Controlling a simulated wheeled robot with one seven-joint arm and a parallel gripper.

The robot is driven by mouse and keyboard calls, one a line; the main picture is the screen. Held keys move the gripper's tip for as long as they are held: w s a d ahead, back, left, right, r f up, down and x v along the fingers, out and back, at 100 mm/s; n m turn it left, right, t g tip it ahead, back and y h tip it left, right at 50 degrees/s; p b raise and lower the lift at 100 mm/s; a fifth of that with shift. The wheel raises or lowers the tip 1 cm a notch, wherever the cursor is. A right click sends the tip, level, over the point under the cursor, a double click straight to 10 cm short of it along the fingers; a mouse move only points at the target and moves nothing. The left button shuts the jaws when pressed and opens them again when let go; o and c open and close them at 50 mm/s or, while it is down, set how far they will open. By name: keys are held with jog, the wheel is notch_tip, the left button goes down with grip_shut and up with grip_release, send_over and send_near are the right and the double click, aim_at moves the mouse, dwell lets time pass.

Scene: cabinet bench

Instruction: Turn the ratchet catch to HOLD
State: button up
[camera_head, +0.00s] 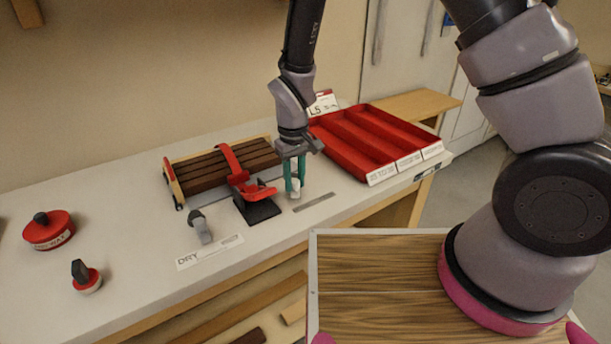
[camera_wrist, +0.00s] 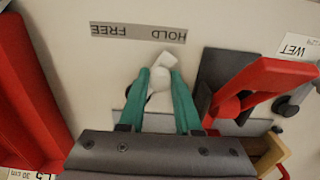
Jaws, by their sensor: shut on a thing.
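The ratchet catch is a small white knob (camera_wrist: 158,78) with a flat white pointer (camera_wrist: 167,60). In the wrist view the pointer tilts up and to the right, toward the HOLD end of the grey HOLD/FREE label (camera_wrist: 138,33). The label also shows on the bench in the head view (camera_head: 314,203). My gripper (camera_head: 295,187) reaches down to the bench, its teal fingers on either side of the knob. In the wrist view the gripper (camera_wrist: 160,74) is shut on the knob, hiding part of its sides.
A red clamp lever on a dark base (camera_head: 257,210) stands close left of my gripper, before a slatted brown rack (camera_head: 220,172). A red tray (camera_head: 372,140) is behind right. A grey handle (camera_head: 200,228) sits near a DRY label. Red-based items (camera_head: 48,231) stand far left.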

jog(key=shift+a, duration=0.3)
jog(key=o, duration=0.8)
jog(key=shift+o, duration=0.2)
jog(key=shift+r, duration=4.55)
